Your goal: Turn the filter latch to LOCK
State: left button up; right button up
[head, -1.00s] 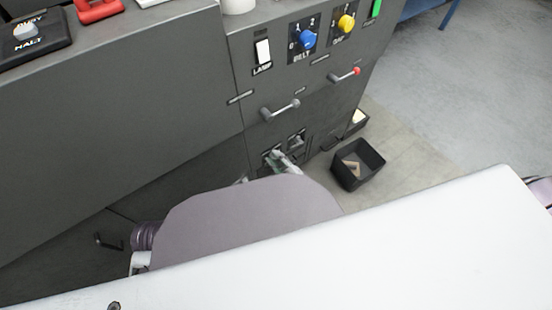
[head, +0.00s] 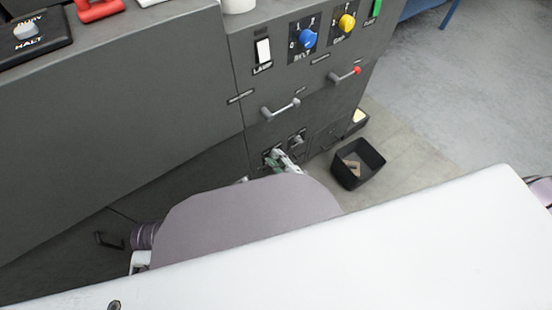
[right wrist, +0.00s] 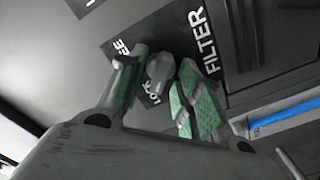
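The filter latch (right wrist: 160,68) is a small grey knob on a dark plate in the right wrist view. The word FILTER (right wrist: 207,42) runs beside it. LOCK (right wrist: 151,93) is printed below the knob, and a partly covered word ending in EE (right wrist: 121,47) is at its upper left. My right gripper (right wrist: 165,85) has green-padded fingers spread on either side of the knob, with gaps visible. In the head view, my right gripper (head: 283,160) is low at the cabinet front and hides most of the latch. My left gripper is not in view.
A black bin (head: 358,164) stands on the floor to the right. Open floor (head: 460,100) lies beyond it.

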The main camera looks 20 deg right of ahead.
jog(key=shift+s, duration=0.1)
jog(key=v, duration=1.1)
jog(key=shift+s+d, duration=0.15)
jog(key=shift+s, duration=0.25)
dwell(0.7)
